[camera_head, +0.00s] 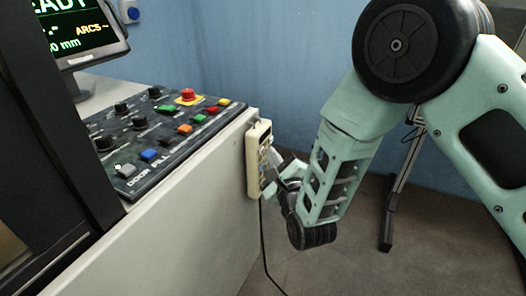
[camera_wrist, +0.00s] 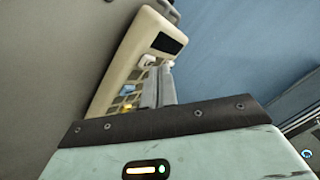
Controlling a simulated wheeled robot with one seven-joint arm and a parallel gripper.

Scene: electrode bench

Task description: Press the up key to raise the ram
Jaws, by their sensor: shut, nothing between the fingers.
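A cream hand pendant (camera_head: 254,160) with several keys hangs on the right side face of the console, its black cable running down to the floor. It also shows in the wrist view (camera_wrist: 120,58), tilted, with a dark display (camera_wrist: 167,43), a white key (camera_wrist: 147,61), a blue key (camera_wrist: 128,89) and a yellow key (camera_wrist: 127,107). My gripper (camera_wrist: 158,72) is shut and empty, its fingertips in front of the key face near the white key. I cannot tell whether they touch it. The fingers hide part of the keypad, and I cannot read which key is up. In the head view my gripper (camera_head: 268,170) is at the pendant's right side.
A sloped control panel (camera_head: 125,185) with coloured buttons and a red emergency knob (camera_head: 187,95) tops the console. A monitor (camera_head: 82,28) stands behind it. A dark stand (camera_head: 397,190) is on the floor at the right. Open floor lies below the pendant.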

